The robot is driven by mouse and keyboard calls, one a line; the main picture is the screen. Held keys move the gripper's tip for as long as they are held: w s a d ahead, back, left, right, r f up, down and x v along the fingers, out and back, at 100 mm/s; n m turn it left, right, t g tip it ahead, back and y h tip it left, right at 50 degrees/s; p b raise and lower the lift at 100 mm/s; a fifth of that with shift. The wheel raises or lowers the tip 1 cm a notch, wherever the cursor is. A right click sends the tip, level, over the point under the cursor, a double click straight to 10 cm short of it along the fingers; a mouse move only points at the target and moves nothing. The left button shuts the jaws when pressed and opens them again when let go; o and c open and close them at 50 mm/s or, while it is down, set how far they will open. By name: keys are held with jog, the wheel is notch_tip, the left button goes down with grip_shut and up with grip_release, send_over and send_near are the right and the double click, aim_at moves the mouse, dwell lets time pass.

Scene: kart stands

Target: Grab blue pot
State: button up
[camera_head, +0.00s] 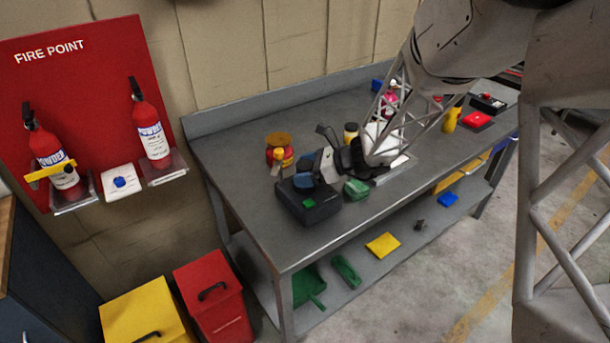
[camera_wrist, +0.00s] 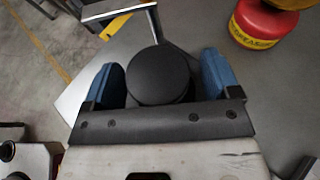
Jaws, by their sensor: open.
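My gripper (camera_head: 303,169) is low over the near left part of the bench, with its two blue finger pads apart. In the wrist view my gripper (camera_wrist: 160,78) is open, and a dark round top (camera_wrist: 158,74) lies between the pads. I cannot tell whether this round top belongs to the blue pot or whether the pads touch it. I see no clearly blue pot there. A small blue thing (camera_head: 378,85) stands at the back of the bench, partly hidden by my arm; its shape is unclear.
A black box (camera_head: 308,205) and a green item (camera_head: 356,189) are close to my gripper. A red and yellow jar (camera_head: 280,153) stands just behind, also at the top right of the wrist view (camera_wrist: 262,22). The bench (camera_head: 250,205) has bare room at left.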

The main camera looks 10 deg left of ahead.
aim_at(305, 164)
jog(key=shift+c, duration=0.3)
jog(key=c, duration=1.1)
jog(key=shift+o, duration=0.2)
jog(key=shift+r, duration=0.2)
jog(key=shift+r, duration=0.55)
notch_tip(305, 164, up, 2)
jog(key=shift+r, duration=0.1)
jog(key=s+d, duration=0.3)
jog(key=s, duration=0.4)
jog(key=s+d+r, duration=0.1)
jog(key=s+d, duration=0.2)
jog(key=s, duration=0.4)
jog(key=shift+s+d+r, duration=0.2)
jog(key=shift+d, duration=0.2)
